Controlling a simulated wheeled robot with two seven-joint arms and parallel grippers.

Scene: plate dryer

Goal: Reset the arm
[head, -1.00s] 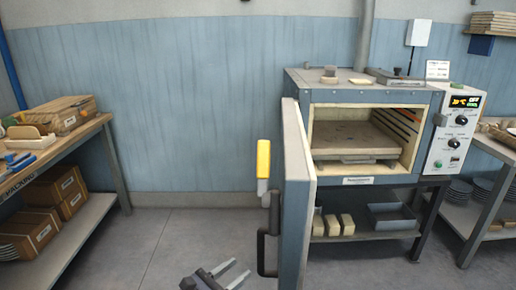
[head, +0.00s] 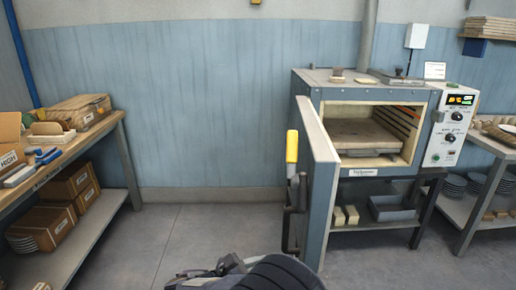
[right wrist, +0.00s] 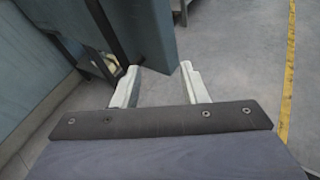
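The plate dryer (head: 372,84) stands at right in the head view, its door (head: 322,185) swung open toward me. The door has a yellow-topped latch (head: 292,146) and a dark handle (head: 296,205). My right arm shows at the bottom edge of the head view, left of and below the door; its fingertips are not clear there. In the right wrist view, my right gripper (right wrist: 161,68) has its two pale fingers apart with nothing between them. The blue door (right wrist: 148,32) shows just beyond the fingertips. My left gripper is not in view.
A bench (head: 110,122) with boxes and tools stands at left. A shelf table (head: 490,150) with plates stands at right. The floor (head: 190,235) between the bench and the door is clear. A yellow floor line (right wrist: 290,75) runs at right in the right wrist view.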

